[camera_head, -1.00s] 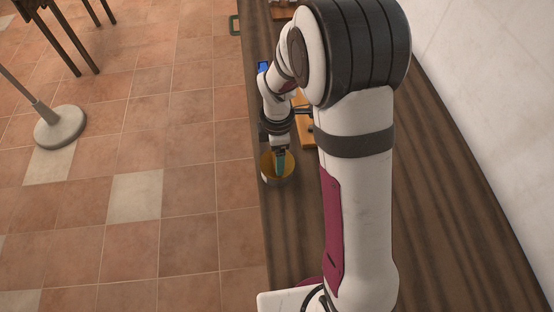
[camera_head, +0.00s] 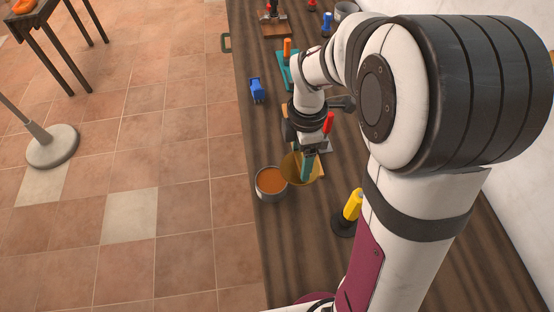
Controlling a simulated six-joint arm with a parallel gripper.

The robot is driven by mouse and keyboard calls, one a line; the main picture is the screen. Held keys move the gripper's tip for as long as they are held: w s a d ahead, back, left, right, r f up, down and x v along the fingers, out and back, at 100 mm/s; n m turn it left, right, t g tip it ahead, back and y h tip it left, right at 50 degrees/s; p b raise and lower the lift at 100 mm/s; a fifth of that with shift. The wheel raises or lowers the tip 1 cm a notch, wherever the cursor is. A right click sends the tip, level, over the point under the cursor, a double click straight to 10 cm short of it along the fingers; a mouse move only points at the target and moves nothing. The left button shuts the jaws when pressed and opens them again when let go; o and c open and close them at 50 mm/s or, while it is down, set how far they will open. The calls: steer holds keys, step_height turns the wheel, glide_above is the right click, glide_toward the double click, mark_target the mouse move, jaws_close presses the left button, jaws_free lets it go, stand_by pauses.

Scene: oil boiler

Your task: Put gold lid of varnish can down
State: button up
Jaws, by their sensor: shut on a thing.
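The gold lid (camera_head: 292,168) is a round yellow disc held in my gripper (camera_head: 307,172), just right of the varnish can. My gripper is shut on it, and the lid looks tilted and above the bench. The varnish can (camera_head: 263,190) is a grey can near the bench's left edge. Its top is open and shows orange-brown varnish (camera_head: 271,182) inside. The lid overlaps the can's right rim in the picture; I cannot tell whether they touch.
On the wooden bench (camera_head: 285,245), a yellow-handled tool (camera_head: 352,205) stands right of the lid. A blue object (camera_head: 257,90) lies near the left edge. A red-handled tool (camera_head: 328,123) stands behind the gripper. Bare bench lies in front of the can.

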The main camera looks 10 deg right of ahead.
steer(key=d+r, duration=0.1)
steer(key=s+d, duration=0.1)
steer(key=d+r, duration=0.1)
steer(key=d, duration=0.1)
steer(key=shift+s+r, duration=0.35)
steer(key=w+a+f, duration=0.2)
steer(key=w+a, duration=0.3)
steer(key=w, duration=0.5)
steer(key=w+a+f, duration=0.3)
steer(key=w+a, duration=0.2)
steer(key=w, duration=0.5)
steer(key=f, duration=1)
steer(key=shift+w+a, duration=0.15)
steer(key=shift+a, duration=0.05)
steer(key=shift+f, duration=0.1)
